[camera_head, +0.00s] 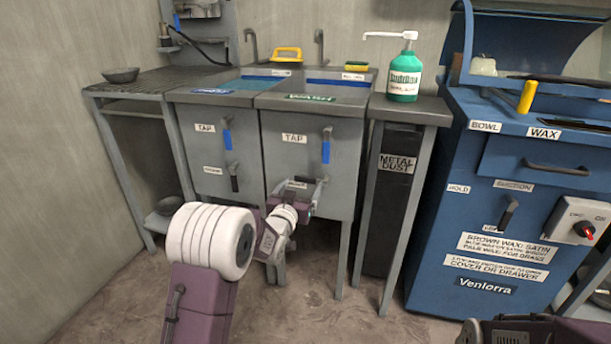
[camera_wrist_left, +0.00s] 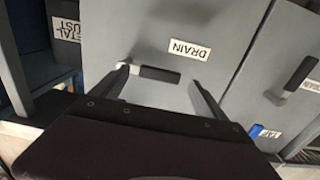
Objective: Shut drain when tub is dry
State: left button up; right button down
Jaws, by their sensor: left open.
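Two grey tubs stand side by side, the left tub (camera_head: 190,150) and the right tub (camera_head: 275,150). A blue strip shows inside each; I cannot tell whether either is dry. My left gripper (camera_head: 300,189) is at the right tub's front, by its drain label (camera_head: 297,184). In the left wrist view, the drain lever (camera_wrist_left: 160,73) has a black handle lying horizontal under an upside-down DRAIN label (camera_wrist_left: 189,49). The gripper's open fingers (camera_wrist_left: 162,88) stand on either side of the handle, not closed on it. The right tub's tap lever (camera_head: 326,146) hangs down.
The left tub's drain lever (camera_head: 234,178) hangs close by on the left. A metal dust bin (camera_head: 393,185) and a blue machine (camera_head: 485,220) stand to the right. A green pump bottle (camera_head: 404,77) stands on the side table.

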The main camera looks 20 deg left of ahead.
aim_at(305, 181)
pick_arm(q)
jog(key=w+b, duration=0.1)
jog(key=w, duration=0.3)
jog(key=shift+f, duration=0.1)
jog(key=shift+w, duration=0.2)
